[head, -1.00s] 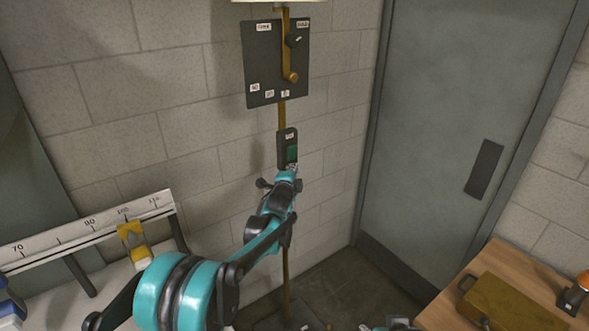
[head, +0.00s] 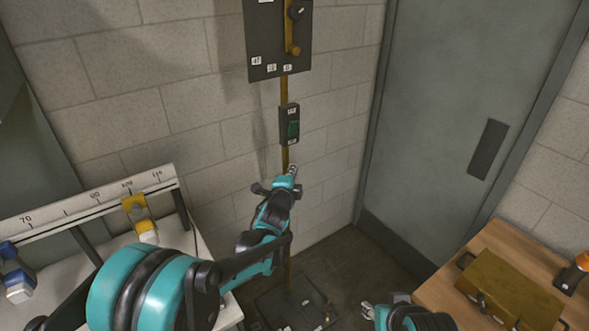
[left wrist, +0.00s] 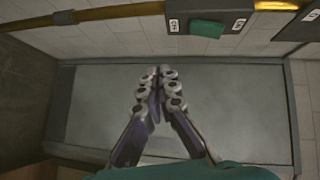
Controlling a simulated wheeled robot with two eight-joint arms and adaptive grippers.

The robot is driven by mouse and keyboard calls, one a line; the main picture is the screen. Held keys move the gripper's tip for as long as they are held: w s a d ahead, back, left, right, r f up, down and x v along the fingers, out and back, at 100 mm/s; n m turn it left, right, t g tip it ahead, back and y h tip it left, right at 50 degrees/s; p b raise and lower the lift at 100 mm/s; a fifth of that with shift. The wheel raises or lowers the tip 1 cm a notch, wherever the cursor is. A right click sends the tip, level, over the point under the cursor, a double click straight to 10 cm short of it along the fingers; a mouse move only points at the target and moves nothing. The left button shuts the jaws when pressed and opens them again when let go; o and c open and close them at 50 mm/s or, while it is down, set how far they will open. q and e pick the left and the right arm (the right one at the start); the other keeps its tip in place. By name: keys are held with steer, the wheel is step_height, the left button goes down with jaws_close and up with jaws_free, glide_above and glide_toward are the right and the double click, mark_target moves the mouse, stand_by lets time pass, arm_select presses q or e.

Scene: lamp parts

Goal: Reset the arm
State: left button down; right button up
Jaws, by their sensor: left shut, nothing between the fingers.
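My left gripper (head: 292,170) is shut and empty, in front of the wall below a small black switch box with a green rocker (head: 293,130). A gap shows between the fingertips and the box. In the left wrist view the closed fingers (left wrist: 160,88) meet in the middle, and the green rocker (left wrist: 207,29) shows above them, apart from them. My right gripper (head: 368,310) shows only in part at the bottom of the head view; its opening is unclear.
A black panel (head: 270,45) with a brass lever is on the brass pole above. A ruled rail (head: 75,208) with yellow and blue sliders stands on the left. A wooden table (head: 440,297) with a brass box (head: 508,290) is on the right, near a grey door (head: 440,120).

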arm_select(q)
steer(key=s+a+f+n+g+y+b, duration=0.1)
steer(key=s+a+f+n+b, duration=0.1)
steer(key=s+a+n, duration=0.3)
steer(key=s+a+f+n+g+y+b, duration=0.1)
steer(key=s+a+f+n+g+b, duration=0.15)
steer(key=s, duration=0.55)
steer(key=s+a+f+n+g+y+b, duration=0.1)
steer(key=s+a+n+b, duration=0.1)
steer(key=s+a+n, duration=0.3)
steer(key=s+f+n+g+b, duration=0.1)
steer(key=s+f+n, duration=0.1)
steer(key=s+f, duration=0.2)
steer(key=s+a+f+n+g+b, duration=0.1)
steer(key=s+f, duration=0.4)
steer(key=s, duration=0.5)
steer(key=s+a+f+n+g+b, duration=0.1)
steer(key=s+f+n+g+b, duration=0.1)
steer(key=s, duration=0.6)
step_height(320, 180, down, 2)
steer(key=shift+a+f+n+b, duration=0.15)
steer(key=shift+a+n+b, duration=0.1)
steer(key=shift+n+b, duration=0.15)
